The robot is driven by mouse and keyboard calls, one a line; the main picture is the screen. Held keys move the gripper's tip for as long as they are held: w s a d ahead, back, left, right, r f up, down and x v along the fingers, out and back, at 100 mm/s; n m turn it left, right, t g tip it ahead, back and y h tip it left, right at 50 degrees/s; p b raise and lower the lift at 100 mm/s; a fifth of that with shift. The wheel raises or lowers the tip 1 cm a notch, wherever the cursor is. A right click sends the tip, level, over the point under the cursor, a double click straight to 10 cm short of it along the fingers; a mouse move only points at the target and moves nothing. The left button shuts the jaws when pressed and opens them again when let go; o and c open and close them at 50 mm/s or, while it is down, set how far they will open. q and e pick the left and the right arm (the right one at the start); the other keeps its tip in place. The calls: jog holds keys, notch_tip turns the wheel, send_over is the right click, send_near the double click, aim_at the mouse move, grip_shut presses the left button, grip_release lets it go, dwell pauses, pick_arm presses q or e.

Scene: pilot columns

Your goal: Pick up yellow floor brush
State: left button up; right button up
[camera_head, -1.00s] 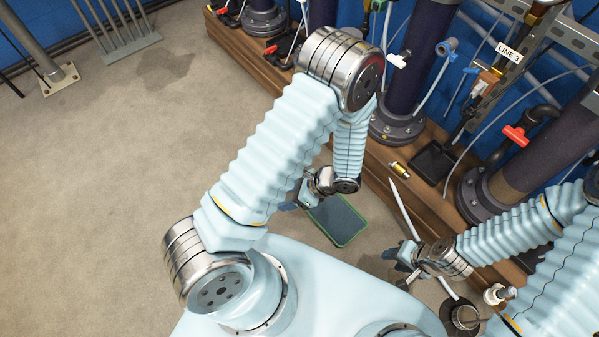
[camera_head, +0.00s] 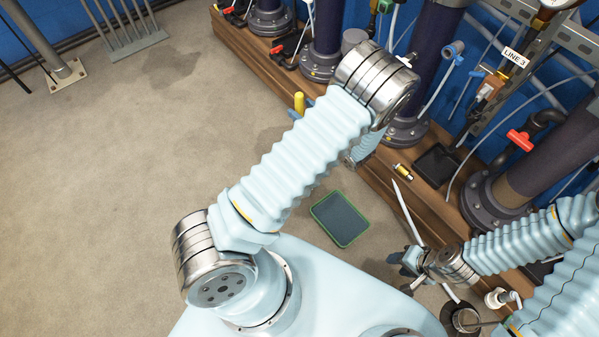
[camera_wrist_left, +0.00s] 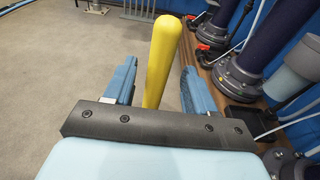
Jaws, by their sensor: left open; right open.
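The yellow floor brush shows as a rounded yellow handle (camera_wrist_left: 161,60) in the left wrist view, lined up with the gap of my left gripper (camera_wrist_left: 158,70). The two blue fingers are open, with space on both sides of the handle. I cannot tell how deep it lies between them. My right gripper (camera_head: 405,262) is open and empty at lower right.
A dark pad with a green rim (camera_head: 340,218) lies on the floor. A wooden plinth (camera_head: 445,205) carries dark pipes with flanges (camera_head: 405,130) along the right. A black tray (camera_head: 437,165) and a small brass fitting (camera_head: 403,171) lie on it. The floor at left is clear.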

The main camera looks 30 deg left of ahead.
aim_at(295, 105)
pick_arm(q)
jog(key=x, duration=0.3)
jog(key=shift+a+f, duration=0.1)
jog(key=shift+a, duration=0.25)
jog(key=shift+c, duration=0.4)
grip_shut()
